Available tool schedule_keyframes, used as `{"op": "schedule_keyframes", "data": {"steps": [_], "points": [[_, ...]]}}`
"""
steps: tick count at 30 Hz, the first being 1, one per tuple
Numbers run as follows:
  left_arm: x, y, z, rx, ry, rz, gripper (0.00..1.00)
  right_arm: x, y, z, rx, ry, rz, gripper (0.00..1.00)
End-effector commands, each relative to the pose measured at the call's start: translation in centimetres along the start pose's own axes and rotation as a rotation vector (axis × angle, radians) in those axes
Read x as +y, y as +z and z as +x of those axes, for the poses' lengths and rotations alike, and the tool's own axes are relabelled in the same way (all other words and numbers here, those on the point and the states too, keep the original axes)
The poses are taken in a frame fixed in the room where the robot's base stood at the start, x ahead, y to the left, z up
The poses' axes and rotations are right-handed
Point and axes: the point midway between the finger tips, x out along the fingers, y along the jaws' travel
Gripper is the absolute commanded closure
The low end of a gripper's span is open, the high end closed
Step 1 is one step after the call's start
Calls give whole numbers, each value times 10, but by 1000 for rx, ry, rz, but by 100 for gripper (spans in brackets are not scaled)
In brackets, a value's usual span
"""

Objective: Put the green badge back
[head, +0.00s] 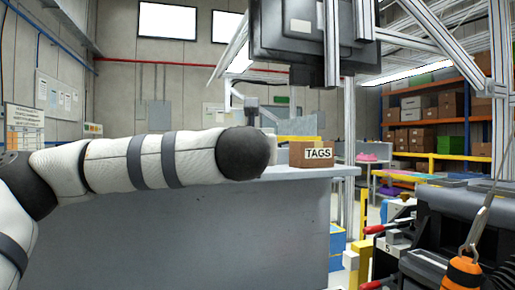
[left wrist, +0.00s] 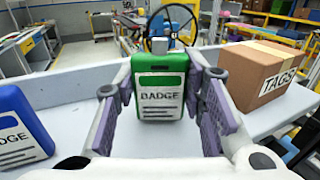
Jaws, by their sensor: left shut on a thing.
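In the left wrist view, the green badge (left wrist: 158,65) stands upright with its white "BADGE" label facing the camera and a grey clip at its top. My left gripper (left wrist: 161,92) has its purple-grey fingers on either side of the badge, shut on it. I cannot tell whether the badge's lower edge touches the counter. In the head view my left arm crosses from the left and hides the gripper and badge. A cardboard box marked "TAGS" (left wrist: 263,72) stands on the counter to the right of the badge; it also shows in the head view (head: 311,155). My right gripper is not in view.
A blue badge (left wrist: 20,130) is on the counter (left wrist: 75,97) at the left of the wrist view. The grey counter front (head: 250,235) fills the middle of the head view. Dark equipment with an orange hanging tool (head: 463,272) is at the right. Shelves (head: 430,108) stand behind.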

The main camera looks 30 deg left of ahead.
Motion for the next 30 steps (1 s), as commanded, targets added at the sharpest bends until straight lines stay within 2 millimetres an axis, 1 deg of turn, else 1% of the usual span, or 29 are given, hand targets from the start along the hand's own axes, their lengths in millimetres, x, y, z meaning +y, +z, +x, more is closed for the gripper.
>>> {"op": "schedule_keyframes", "data": {"steps": [4,5,6,7,15,18,20,23,27,30], "points": [[0,-4,0,1,0,0,87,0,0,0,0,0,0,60],[0,-4,0,0,0,0,59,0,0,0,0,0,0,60],[0,-4,0,0,0,0,50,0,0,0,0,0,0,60],[0,-4,0,0,0,0,43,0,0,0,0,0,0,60],[0,-4,0,0,0,0,43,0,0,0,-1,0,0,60],[0,1,-1,0,0,0,43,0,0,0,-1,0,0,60],[-1,0,-11,0,-3,1,43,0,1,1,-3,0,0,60],[-1,0,-34,-2,-4,3,43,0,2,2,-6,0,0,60],[-1,1,-72,-2,-4,2,43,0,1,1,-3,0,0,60],[-1,1,-96,-3,-3,2,43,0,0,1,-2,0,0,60]]}}
